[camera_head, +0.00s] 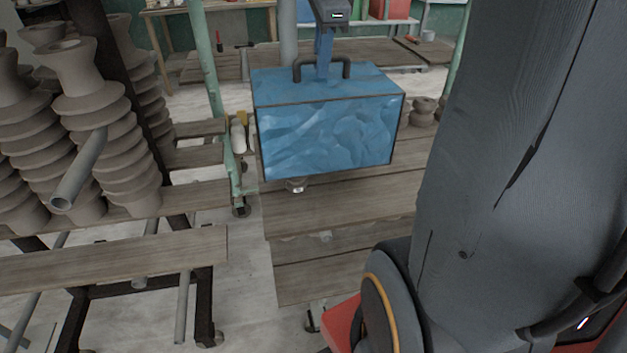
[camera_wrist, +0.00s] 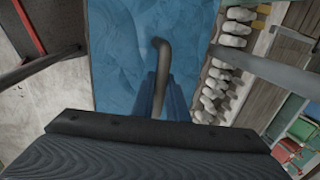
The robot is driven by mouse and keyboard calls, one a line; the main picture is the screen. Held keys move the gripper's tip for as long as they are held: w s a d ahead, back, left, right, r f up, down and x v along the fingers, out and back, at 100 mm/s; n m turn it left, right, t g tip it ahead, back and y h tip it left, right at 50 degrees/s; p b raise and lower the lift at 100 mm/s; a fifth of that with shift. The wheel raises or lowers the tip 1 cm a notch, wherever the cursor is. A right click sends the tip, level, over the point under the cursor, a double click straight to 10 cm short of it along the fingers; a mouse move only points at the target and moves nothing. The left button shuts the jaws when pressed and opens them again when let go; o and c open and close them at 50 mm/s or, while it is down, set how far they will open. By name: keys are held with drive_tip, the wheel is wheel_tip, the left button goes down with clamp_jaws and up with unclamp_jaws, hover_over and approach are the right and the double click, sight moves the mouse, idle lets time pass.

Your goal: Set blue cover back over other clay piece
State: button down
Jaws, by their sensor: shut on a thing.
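The blue cover (camera_head: 325,135) is a box-like blue sheet with a dark handle (camera_head: 298,70) on top. My gripper (camera_head: 324,66) is above it, shut on the handle. In the wrist view the blue fingers (camera_wrist: 165,98) close on the dark handle (camera_wrist: 162,50), with the blue cover's top (camera_wrist: 120,50) below. The cover looks level and seems to hang above the wooden boards. A small grey-brown clay piece (camera_head: 423,108) shows just right of the cover.
Tall stacks of ribbed clay pieces (camera_head: 100,125) stand on a rack at left. A green post (camera_head: 207,65) rises left of the cover. Bare wooden boards (camera_head: 340,215) lie in front of it. Several pale objects (camera_wrist: 222,75) line a shelf in the wrist view.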

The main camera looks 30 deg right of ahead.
drive_tip(key=shift+w+f, duration=0.1)
drive_tip(key=shift+f, duration=0.45)
wheel_tip(320, 180, down, 10)
drive_tip(key=p, duration=0.1)
drive_tip(key=shift+p, duration=0.35)
drive_tip(key=shift+f, duration=0.1)
drive_tip(key=c, duration=1.7)
unclamp_jaws()
drive_tip(key=shift+c, duration=0.2)
drive_tip(key=b+v, duration=0.1)
drive_tip(key=v, duration=1.1)
drive_tip(key=shift+b, duration=0.3)
